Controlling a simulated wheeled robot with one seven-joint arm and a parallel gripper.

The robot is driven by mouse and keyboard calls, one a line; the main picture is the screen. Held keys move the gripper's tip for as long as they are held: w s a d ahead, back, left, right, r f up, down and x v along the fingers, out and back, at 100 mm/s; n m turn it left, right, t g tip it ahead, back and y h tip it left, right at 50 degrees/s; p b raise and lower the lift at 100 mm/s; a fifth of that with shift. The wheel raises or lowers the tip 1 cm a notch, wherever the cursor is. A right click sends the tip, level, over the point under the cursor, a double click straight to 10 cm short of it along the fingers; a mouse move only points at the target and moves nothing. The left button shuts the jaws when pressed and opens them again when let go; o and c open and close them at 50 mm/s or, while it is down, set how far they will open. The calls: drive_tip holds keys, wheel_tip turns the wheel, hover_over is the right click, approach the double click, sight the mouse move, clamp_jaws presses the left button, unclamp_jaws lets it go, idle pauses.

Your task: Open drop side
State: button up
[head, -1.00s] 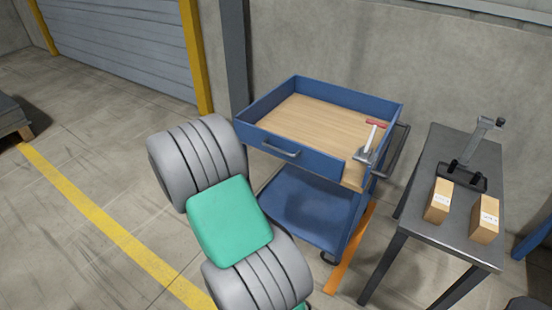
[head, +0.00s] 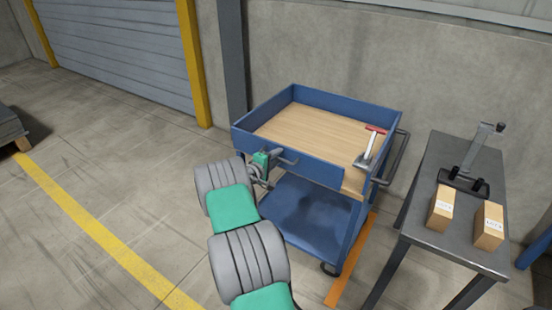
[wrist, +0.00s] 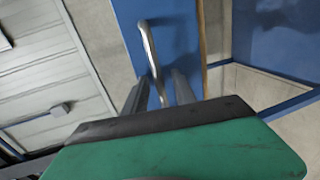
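The blue drop side (head: 312,165) is the front wall of the cart's upper tray and stands upright. Its grey bar handle (head: 287,159) sits on its outer face; it also shows in the wrist view (wrist: 151,45). My gripper (head: 271,166) is at the handle's left end. In the wrist view its dark fingers (wrist: 160,88) are apart, one on each side of the handle's near end. I cannot tell whether they touch it.
The blue cart has a wooden tray floor (head: 320,125) and a lower shelf (head: 310,205). A grey table (head: 430,235) at the right bears two cartons (head: 441,206) and a dark-based stand (head: 464,184).

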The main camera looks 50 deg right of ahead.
clamp_jaws()
idle(1.4)
